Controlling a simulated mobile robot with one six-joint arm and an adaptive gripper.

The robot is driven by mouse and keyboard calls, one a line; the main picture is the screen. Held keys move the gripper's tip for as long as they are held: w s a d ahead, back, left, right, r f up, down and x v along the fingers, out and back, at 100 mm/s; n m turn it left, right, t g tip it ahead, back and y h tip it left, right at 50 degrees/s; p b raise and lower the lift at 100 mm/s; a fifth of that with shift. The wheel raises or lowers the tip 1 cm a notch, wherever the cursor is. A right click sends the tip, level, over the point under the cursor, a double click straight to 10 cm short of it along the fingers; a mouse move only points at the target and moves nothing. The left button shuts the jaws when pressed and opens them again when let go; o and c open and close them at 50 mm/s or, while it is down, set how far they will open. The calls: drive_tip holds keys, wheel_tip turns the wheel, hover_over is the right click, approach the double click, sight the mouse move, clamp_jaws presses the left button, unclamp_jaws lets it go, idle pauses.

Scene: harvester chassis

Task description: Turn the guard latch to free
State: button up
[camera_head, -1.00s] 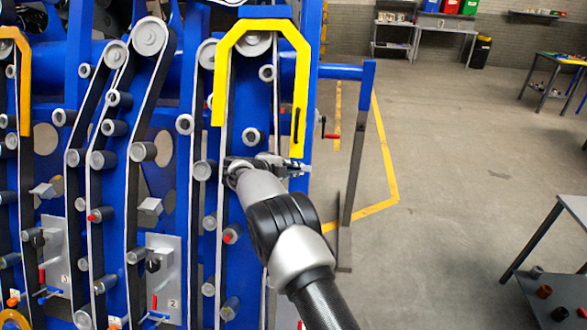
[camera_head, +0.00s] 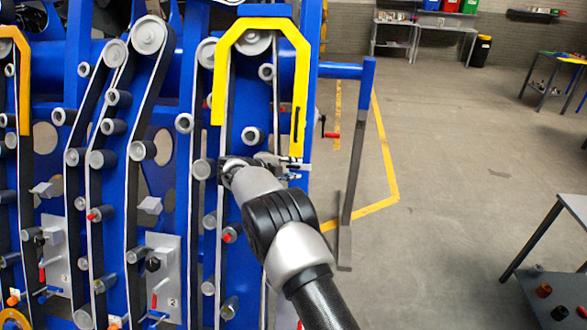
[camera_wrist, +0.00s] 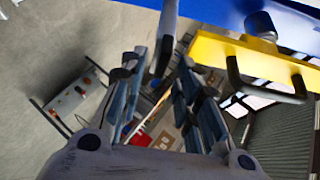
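The yellow guard (camera_head: 262,28) arches over the upper right of the blue chassis, with a black handle (camera_head: 299,125) on its right leg. In the wrist view the guard (camera_wrist: 250,60) and its black handle (camera_wrist: 268,88) are at the upper right. A grey lever (camera_wrist: 165,40), which looks like the guard latch, hangs from the blue frame at top centre. My gripper (camera_head: 297,168) is just below the guard's right leg. In the wrist view its fingers (camera_wrist: 162,100) stand apart, with the lever's end near the gap. I cannot tell if they touch it.
The blue chassis (camera_head: 176,200) carries several rollers and belts close to my arm. A blue rail on a grey post (camera_head: 350,180) stands to the right of my gripper. A red-tipped lever (camera_head: 329,135) shows near it. Open floor (camera_head: 450,150) lies further right.

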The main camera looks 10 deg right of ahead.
drive_tip(key=v, duration=1)
drive_tip(key=shift+s+a, duration=0.15)
drive_tip(key=shift+s, duration=0.1)
drive_tip(key=shift+r, duration=0.1)
drive_tip(key=w+r+n+t+y+b, duration=0.1)
drive_tip(key=w+r+n+t+y, duration=0.15)
drive_tip(key=r, duration=0.55)
drive_tip(key=w+r+n+t+y+b, duration=0.1)
drive_tip(key=r+n+t+y, duration=0.2)
drive_tip(key=r, duration=0.5)
drive_tip(key=s+a+r+n+t+y+b, duration=0.1)
drive_tip(key=s+a+r+n+y, duration=0.1)
drive_tip(key=s+r+n+y, duration=0.7)
drive_tip(key=s+d+f+n+g+h+b, duration=0.1)
drive_tip(key=s+d+f+n+g, duration=0.2)
drive_tip(key=s+f, duration=0.4)
drive_tip(key=s+d+f+n+g+h, duration=0.2)
drive_tip(key=s+f, duration=0.5)
drive_tip(key=s, duration=1.5)
drive_tip(key=s+d+f+n+g+h+b, duration=0.1)
drive_tip(key=s+d+f+n+g, duration=0.3)
drive_tip(key=s, duration=1.1)
wheel_tip(320, 180, down, 4)
drive_tip(key=shift+d+r+n+g+b, duration=0.15)
drive_tip(key=shift+d+n+g+b, duration=0.2)
drive_tip(key=shift+d+n, duration=0.55)
